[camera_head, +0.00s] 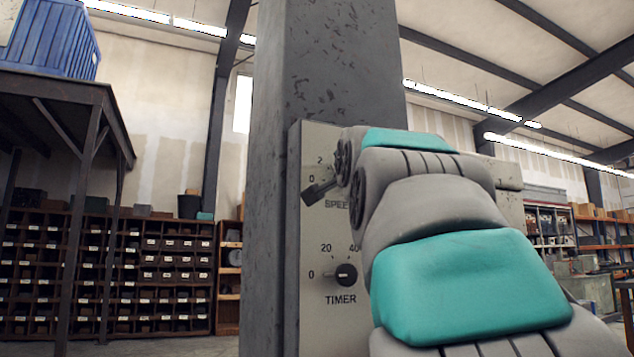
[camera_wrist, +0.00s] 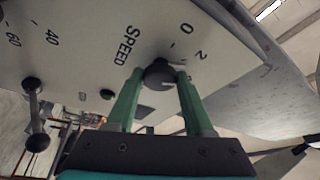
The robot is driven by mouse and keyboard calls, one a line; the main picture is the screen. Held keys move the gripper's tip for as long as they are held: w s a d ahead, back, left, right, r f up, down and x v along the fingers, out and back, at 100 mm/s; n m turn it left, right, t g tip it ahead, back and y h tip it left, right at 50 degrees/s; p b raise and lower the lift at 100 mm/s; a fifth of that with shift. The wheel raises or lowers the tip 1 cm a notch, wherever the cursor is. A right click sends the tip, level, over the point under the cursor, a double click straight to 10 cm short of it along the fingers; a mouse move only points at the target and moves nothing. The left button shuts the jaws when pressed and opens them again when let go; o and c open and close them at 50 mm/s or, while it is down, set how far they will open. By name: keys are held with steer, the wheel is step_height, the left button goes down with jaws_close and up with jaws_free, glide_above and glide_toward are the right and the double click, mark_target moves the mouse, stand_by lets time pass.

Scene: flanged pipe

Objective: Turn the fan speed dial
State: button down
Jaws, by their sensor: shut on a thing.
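The fan speed dial (camera_wrist: 160,74) is a small dark round knob on a pale panel, above the word SPEED in the head view and beside its 0 and 2 marks. In the wrist view my gripper (camera_wrist: 158,82) has its two green fingers on either side of the dial, shut on it near the fingertips. The fingers partly cover the dial, so its exact setting cannot be told. In the head view my arm hides most of the speed scale. A dark piece (camera_head: 319,190) shows beside the 0 there; I cannot tell whether it is gripper or dial.
The panel (camera_head: 312,235) is fixed to a grey, chipped pillar (camera_head: 275,170). Below the speed dial is a black timer knob (camera_head: 346,275). A dark lever with round ends (camera_wrist: 34,110) shows at left in the wrist view. A shelf of small bins (camera_head: 150,260) stands far behind.

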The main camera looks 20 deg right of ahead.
steer(key=shift+m+g, duration=0.8)
steer(key=shift+m, duration=1.6)
steer(key=shift+c, duration=1.5)
jaws_free()
steer(key=shift+r, duration=0.1)
steer(key=b+v, duration=0.1)
steer(key=v, duration=0.6)
steer(key=shift+s, duration=0.4)
steer(key=shift+a+r, duration=0.1)
